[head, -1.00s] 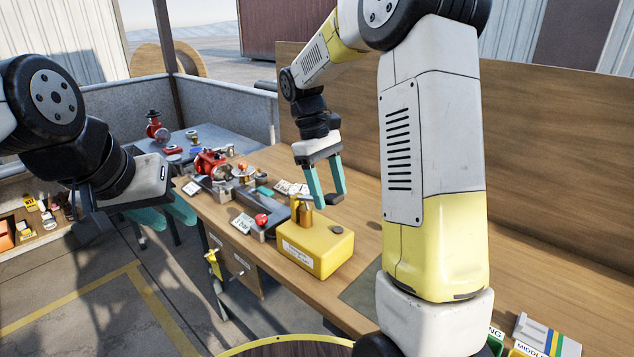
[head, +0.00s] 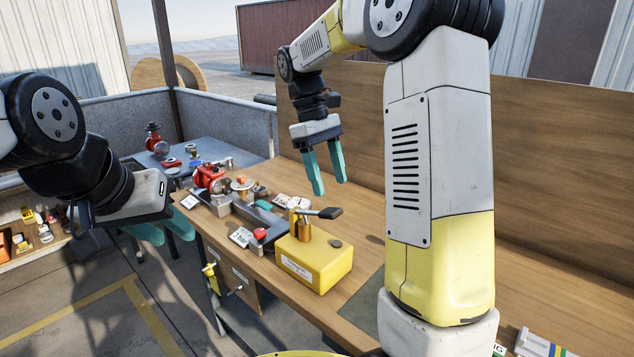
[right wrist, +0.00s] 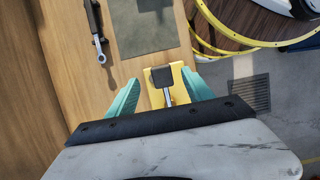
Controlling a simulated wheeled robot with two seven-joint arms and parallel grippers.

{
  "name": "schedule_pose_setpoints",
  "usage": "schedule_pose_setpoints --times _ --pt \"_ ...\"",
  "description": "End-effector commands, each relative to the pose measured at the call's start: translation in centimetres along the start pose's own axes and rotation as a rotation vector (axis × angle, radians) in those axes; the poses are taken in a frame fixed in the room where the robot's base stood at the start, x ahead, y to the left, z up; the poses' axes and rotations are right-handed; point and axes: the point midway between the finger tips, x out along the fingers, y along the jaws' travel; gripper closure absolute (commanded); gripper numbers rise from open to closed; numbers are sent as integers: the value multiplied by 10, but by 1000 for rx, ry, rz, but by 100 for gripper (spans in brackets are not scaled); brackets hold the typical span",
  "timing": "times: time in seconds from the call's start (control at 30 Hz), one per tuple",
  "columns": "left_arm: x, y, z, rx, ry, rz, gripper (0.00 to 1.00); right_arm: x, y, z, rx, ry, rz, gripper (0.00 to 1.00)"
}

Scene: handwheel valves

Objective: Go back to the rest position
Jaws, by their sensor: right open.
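A yellow box (head: 315,262) stands on the wooden bench (head: 365,205). A brass valve (head: 304,229) sits on its top, with a lever ending in a black handle (head: 328,213) that points right. My right gripper (head: 328,188) is open and empty, fingers pointing down, a little above the handle. In the right wrist view the black handle (right wrist: 162,76) shows between the teal fingers, over the yellow box (right wrist: 178,72). My left gripper (head: 168,236) hangs at the left beyond the bench edge, its teal fingers apart with nothing seen between them.
A grey vise-like fixture (head: 232,210) with a red valve (head: 210,177) and a red knob (head: 259,234) stands left of the box. A wooden back panel (head: 560,170) rises behind the bench. A tool (right wrist: 96,35) lies on the bench in the right wrist view.

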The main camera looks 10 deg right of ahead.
Motion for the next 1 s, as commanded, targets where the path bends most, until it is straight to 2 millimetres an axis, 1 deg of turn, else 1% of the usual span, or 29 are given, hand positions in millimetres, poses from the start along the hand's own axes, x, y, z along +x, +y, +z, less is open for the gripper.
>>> schedule_pose_setpoints --times 0.23,0.33,0.47,0.6,0.67,0.8,0.9,1.0 --pt "0 0 0 0 0 0 64 0 0 2 3 6 0 40" --pt "0 0 0 0 0 0 64 -3 -4 11 25 44 2 40" --pt "0 0 0 0 0 0 64 -8 -17 36 95 164 3 40" --pt "0 0 0 0 0 0 64 -8 -38 67 206 340 -5 40" --pt "0 0 0 0 0 0 64 -7 -48 80 255 417 -12 40" --pt "0 0 0 0 0 0 64 1 -71 104 372 594 -32 40" --pt "0 0 0 0 0 0 64 9 -86 118 452 710 -51 40" --pt "0 0 0 0 0 0 64 17 -98 127 518 806 -69 40"
